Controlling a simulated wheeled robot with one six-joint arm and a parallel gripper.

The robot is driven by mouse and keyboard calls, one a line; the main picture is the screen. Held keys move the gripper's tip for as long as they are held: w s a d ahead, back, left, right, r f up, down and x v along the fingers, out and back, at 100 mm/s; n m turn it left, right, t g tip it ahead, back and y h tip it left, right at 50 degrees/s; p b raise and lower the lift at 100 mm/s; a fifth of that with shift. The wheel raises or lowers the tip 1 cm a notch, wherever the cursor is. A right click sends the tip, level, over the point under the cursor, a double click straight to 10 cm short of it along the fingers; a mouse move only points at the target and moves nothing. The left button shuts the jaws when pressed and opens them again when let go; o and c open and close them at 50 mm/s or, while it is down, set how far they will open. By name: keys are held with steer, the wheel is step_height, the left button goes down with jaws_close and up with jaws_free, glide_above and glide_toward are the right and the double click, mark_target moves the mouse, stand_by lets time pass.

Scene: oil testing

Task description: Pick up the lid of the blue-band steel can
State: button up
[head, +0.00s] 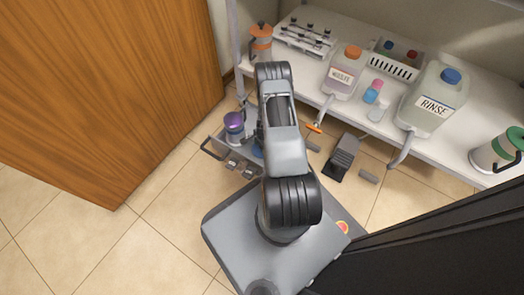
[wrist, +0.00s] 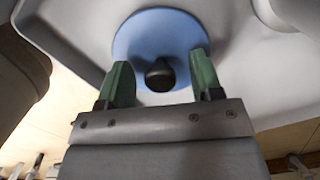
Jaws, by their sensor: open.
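The blue lid (wrist: 150,32) shows in the wrist view as a round disc with a black knob (wrist: 160,75). It lies over a pale grey surface; the can body below it cannot be made out. My gripper (wrist: 162,68) is open, with one green finger on each side of the knob and a gap to both. Its fingertips overlap the lid's near part in the picture; whether they touch it I cannot tell. In the head view a small blue patch (head: 257,150) shows beside my arm, which hides the rest and my gripper.
A purple-topped can (head: 235,127) stands in a tray left of my arm. The white shelf (head: 440,148) holds an orange-topped can (head: 261,42), a WASTE jug (head: 342,77), a RINSE jug (head: 432,100) and a green-topped can (head: 497,150). A wooden panel (head: 110,90) stands at left.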

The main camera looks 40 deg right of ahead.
steer(key=shift+f, duration=0.1)
steer(key=shift+c, duration=0.2)
steer(key=c, duration=0.9)
steer(key=shift+c, duration=0.2)
